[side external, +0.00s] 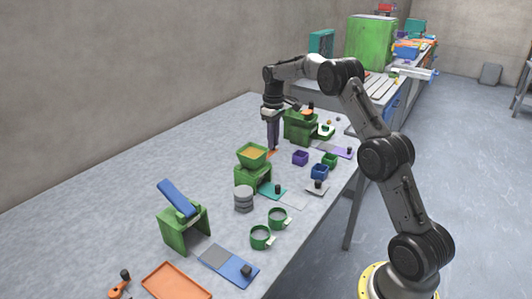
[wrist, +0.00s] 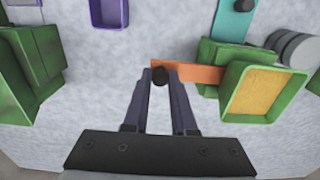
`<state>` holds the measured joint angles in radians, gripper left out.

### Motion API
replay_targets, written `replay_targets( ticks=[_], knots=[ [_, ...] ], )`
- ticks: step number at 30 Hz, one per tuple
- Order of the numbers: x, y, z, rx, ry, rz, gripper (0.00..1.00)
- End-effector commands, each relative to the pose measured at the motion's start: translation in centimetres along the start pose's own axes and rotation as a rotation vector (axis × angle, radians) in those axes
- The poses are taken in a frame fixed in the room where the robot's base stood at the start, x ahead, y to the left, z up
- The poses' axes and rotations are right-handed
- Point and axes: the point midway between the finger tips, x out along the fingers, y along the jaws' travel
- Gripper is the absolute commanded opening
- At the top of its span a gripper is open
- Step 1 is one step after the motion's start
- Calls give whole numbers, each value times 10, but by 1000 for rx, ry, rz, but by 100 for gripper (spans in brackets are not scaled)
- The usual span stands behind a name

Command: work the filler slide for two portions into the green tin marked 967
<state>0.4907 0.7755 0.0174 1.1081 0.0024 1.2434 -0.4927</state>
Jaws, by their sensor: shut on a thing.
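The green filler (side external: 253,177) has a hopper (side external: 250,153) with yellow-orange powder, which also shows in the wrist view (wrist: 230,92). An orange slide (wrist: 195,73) sticks out of the filler's side towards my gripper (wrist: 164,75). My gripper, at the slide's far end in the side view (side external: 273,149), is shut on the slide's black knob (wrist: 160,76). Two round green tins with pale tags, one nearer (side external: 261,237) and one farther (side external: 278,219), stand on the table in front of the filler. Their markings are too small to read. The tins are out of the wrist view.
Grey stacked discs (side external: 243,198) stand beside the filler, near a teal plate (side external: 272,191) with a black knob. Another green device (side external: 299,124) stands behind my gripper. Purple (side external: 300,158) and blue (side external: 319,172) boxes are to the right. A green stand with a blue lever (side external: 178,198) is nearer the front.

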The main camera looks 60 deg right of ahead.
Motion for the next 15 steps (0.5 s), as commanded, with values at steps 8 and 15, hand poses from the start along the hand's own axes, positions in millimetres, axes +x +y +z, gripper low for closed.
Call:
replay_targets(
  ticks=[8, 15],
  knots=[
    [-2, 7, 0, 4, 8, 14, 0],
    [-2, -1, 0, 3, 7, 12, 0]
  ],
)
